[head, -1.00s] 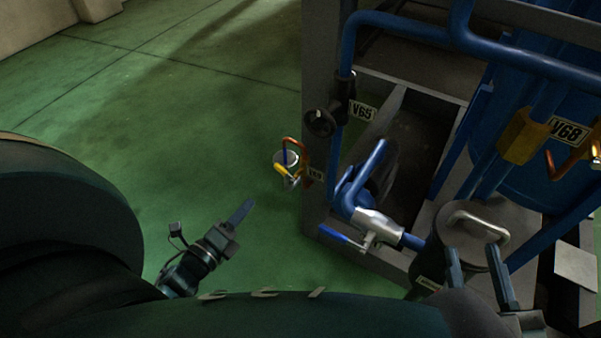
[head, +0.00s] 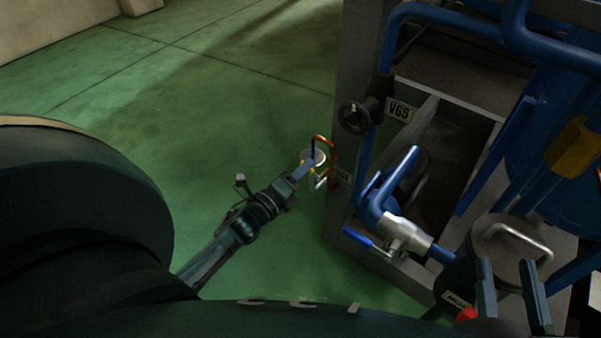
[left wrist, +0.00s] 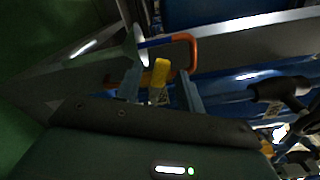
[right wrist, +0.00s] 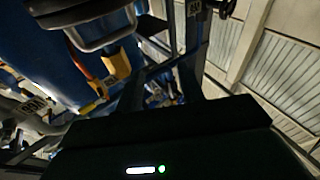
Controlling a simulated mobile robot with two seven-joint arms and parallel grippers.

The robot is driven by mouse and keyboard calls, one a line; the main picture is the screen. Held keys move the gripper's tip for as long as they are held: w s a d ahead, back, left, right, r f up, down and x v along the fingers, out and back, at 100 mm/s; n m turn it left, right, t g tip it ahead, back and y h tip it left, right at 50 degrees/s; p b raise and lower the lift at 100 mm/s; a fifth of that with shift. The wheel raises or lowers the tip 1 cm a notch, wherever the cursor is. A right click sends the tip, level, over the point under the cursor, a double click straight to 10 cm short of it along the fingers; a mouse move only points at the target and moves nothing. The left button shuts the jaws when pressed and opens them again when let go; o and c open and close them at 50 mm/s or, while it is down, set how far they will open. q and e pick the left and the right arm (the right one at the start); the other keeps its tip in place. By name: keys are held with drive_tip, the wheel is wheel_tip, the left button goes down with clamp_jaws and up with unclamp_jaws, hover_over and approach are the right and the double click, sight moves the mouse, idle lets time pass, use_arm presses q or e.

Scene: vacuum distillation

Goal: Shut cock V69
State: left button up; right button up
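Cock V69 is a small valve with a yellow handle (head: 305,163) on a copper-coloured bent pipe (head: 333,150), beside a small tag (head: 342,175) at the left of the frame. My left gripper (head: 302,171) reaches it from the lower left. In the left wrist view the yellow handle (left wrist: 160,73) stands between the two spread fingers of my left gripper (left wrist: 160,88), with a gap visible on both sides. The orange pipe (left wrist: 192,50) is just beyond. My right gripper (head: 510,265) is open and empty at the lower right, and its spread fingers also show in the right wrist view (right wrist: 160,85).
A black handwheel valve tagged V65 (head: 355,116) is above right of the cock. A blue-handled valve (head: 368,243) is below right. A grey lidded vessel (head: 500,245) stands near my right gripper. The green floor (head: 220,110) to the left is clear.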

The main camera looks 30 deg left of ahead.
drive_tip(key=shift+r, duration=0.15)
use_arm(q)
drive_tip(key=c, duration=0.3)
clamp_jaws()
use_arm(e)
drive_tip(key=shift+r+p, duration=0.5)
drive_tip(key=shift+s+n+p, duration=0.1)
drive_tip(key=shift+n+p, duration=0.2)
drive_tip(key=shift+d+f, duration=0.1)
drive_tip(key=shift+f, duration=0.45)
use_arm(q)
drive_tip(key=n, duration=0.1)
drive_tip(key=f+n, duration=0.1)
drive_tip(key=n, duration=0.1)
drive_tip(key=f+n, duration=0.1)
drive_tip(key=n, duration=0.1)
drive_tip(key=shift+a, duration=0.15)
